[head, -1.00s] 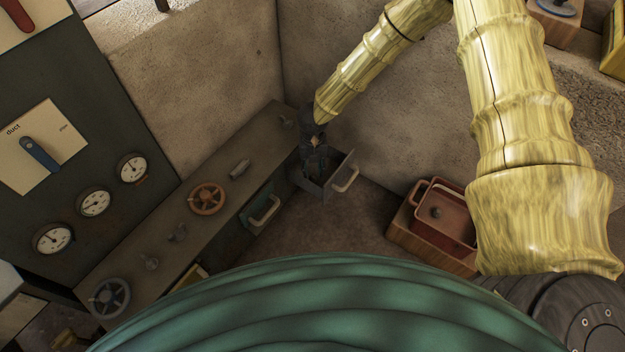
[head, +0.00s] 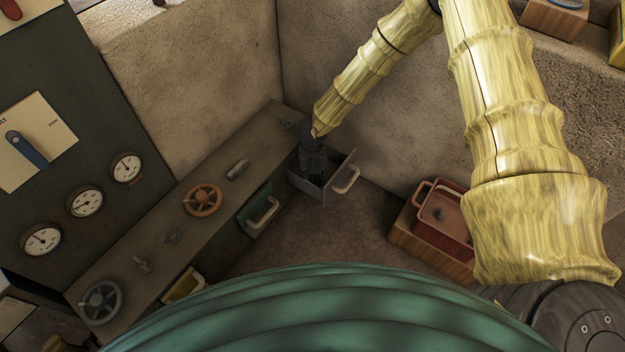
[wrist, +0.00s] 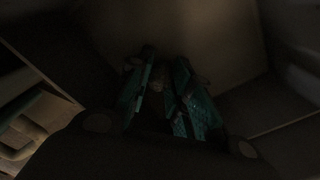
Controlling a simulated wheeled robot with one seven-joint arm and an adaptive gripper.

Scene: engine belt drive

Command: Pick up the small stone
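My gripper (head: 317,172) points down into an open grey drawer (head: 345,172) at the far end of the bench in the head view. In the wrist view my gripper (wrist: 163,65) shows two fingers with teal pads, a gap between them. A small brownish lump, perhaps the small stone (wrist: 157,87), shows dimly in this gap. The picture is too dark to tell if the pads touch it. In the head view the drawer's inside is mostly hidden by my gripper.
The bench (head: 150,222) carries an orange handwheel (head: 203,200), a grey handwheel (head: 101,302) and small fittings. A teal drawer (head: 262,214) sits beside the open one. A red container (head: 445,210) stands on a wooden box at right. Walls close in behind the drawer.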

